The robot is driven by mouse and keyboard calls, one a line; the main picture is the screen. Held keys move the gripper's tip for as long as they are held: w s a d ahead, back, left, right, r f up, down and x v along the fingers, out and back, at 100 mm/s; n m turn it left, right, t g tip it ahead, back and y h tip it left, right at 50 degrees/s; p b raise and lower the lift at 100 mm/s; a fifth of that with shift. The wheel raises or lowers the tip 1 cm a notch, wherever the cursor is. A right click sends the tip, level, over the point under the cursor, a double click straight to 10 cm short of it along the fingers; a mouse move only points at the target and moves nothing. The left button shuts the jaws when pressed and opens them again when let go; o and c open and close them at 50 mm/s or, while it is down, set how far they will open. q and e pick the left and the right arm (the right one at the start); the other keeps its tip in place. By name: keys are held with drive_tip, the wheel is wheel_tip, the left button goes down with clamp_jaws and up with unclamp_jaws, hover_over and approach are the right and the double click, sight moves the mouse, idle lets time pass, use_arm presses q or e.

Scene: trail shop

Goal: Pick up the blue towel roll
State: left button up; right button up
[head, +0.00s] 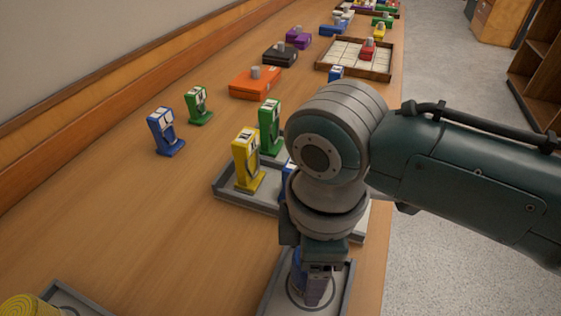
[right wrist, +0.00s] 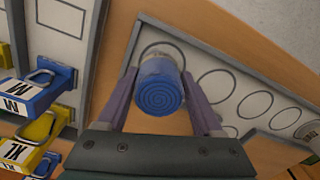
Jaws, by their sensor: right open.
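The blue towel roll (right wrist: 161,88) shows its spiral end in the right wrist view, between the two fingers of my right gripper (right wrist: 159,76). The fingers are open and flank the roll; whether either touches it I cannot tell. The roll is over a grey tray with printed circles (right wrist: 215,84). In the head view, my right gripper (head: 314,288) points down over that grey tray (head: 346,286) at the table's near right edge, and the arm and gripper hide most of the roll. My left gripper is not in view.
A second tray (head: 226,190) holds yellow (head: 247,162) and green (head: 269,125) tagged pieces close behind my right wrist. A blue piece (head: 164,132) and another green one (head: 198,106) stand left. A yellow roll (head: 28,306) is at the lower left. Wood between is clear.

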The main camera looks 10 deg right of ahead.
drive_tip(key=shift+f, duration=0.7)
drive_tip(key=shift+r, duration=0.1)
clamp_jaws()
